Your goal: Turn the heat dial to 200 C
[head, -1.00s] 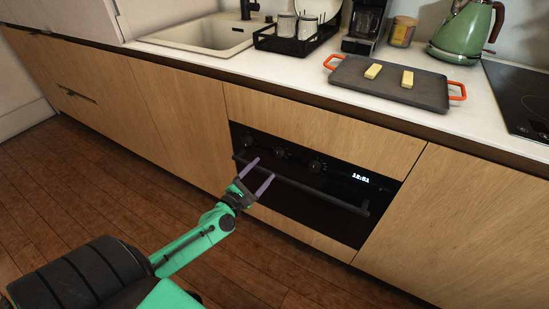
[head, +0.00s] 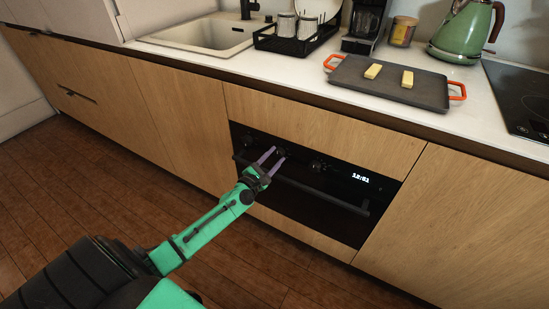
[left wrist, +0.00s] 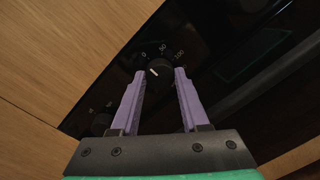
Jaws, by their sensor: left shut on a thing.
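The heat dial (left wrist: 159,71) is a round black knob on the dark oven front, seen between my fingers in the left wrist view. Marks 0, 50 and 100 show above it; the rest of its scale is hidden or too dark to read. Its white pointer line points to the upper left, near the 0 mark. My left gripper (left wrist: 160,76) has its two purple fingers on either side of the dial and is shut on it. In the head view the left gripper (head: 277,153) is at the middle knob of the oven panel. My right gripper is not in view.
The oven (head: 330,195) has a bar handle (head: 320,197) just below the knobs, close to my left gripper. Another knob (head: 316,166) is to the right, beside the lit clock (head: 361,178). A tray (head: 430,92) with two yellow blocks is on the counter above.

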